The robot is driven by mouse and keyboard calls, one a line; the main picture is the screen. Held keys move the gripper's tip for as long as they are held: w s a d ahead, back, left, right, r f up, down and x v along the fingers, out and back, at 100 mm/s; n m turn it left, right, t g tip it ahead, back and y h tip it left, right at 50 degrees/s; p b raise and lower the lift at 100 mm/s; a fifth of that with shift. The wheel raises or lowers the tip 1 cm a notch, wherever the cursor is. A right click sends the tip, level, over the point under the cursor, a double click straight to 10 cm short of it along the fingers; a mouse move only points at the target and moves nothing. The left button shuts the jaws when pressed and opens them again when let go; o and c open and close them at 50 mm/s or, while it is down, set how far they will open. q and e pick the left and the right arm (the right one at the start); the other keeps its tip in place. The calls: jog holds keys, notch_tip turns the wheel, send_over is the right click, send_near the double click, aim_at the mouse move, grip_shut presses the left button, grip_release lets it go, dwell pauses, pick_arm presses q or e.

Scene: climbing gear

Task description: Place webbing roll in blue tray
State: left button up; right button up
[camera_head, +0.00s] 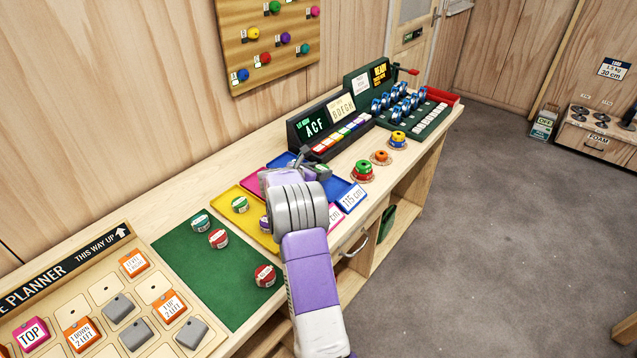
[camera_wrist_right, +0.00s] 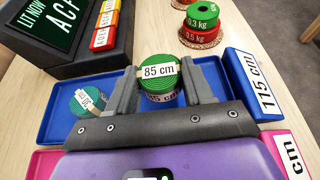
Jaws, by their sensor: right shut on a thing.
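My right gripper (camera_head: 309,165) is over the blue tray (camera_head: 341,186) on the bench. In the right wrist view its two grey fingers (camera_wrist_right: 156,88) are shut on a green webbing roll (camera_wrist_right: 158,66) labelled 85 cm. The held roll shows partly past the gripper in the head view (camera_head: 323,171). The roll is above the tray floor or touching it; I cannot tell which. A teal roll (camera_wrist_right: 89,100) with a white label lies in the tray's left part in the wrist view. The tray's front label reads 115 cm. My left gripper is not in view.
A yellow tray (camera_head: 236,205) and a pink tray (camera_head: 254,180) stand beside the blue one. Stacked weights (camera_head: 363,171) stand right of the tray. A console (camera_head: 318,124) with lit screens stands behind.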

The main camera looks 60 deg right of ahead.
notch_tip(320, 180, down, 4)
jog(key=shift+f+b, duration=0.1)
jog(key=shift+b, duration=0.35)
jog(key=o, duration=1)
jog(key=shift+o, duration=0.2)
